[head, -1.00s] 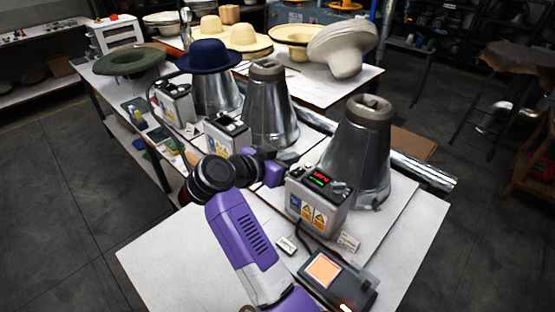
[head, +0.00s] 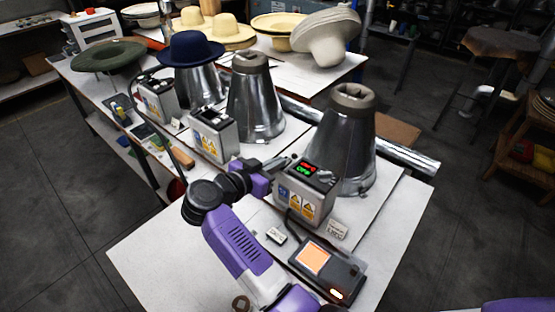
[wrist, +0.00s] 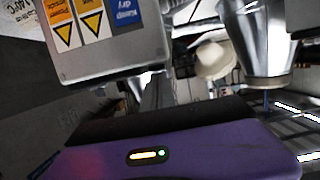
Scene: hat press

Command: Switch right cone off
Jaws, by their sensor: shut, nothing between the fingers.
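The right cone (head: 342,142) is a metal cone with a grey-brown top, standing upright on the white table. Its grey control box (head: 305,196) stands in front of it, with yellow warning labels, a lit red and green display (head: 305,170) and a small knob or switch at the top right. My gripper (head: 290,161) is shut and empty, just beyond the box's upper left edge; I cannot tell if it touches. In the wrist view the box (wrist: 105,45) fills the upper left, close to my dark fingers (wrist: 157,92). The box's top is hidden there.
The middle cone (head: 255,100) and its box (head: 213,135) stand to the left. The left cone bears a navy hat (head: 190,48). A device with an orange screen (head: 327,268) lies in front of the right box.

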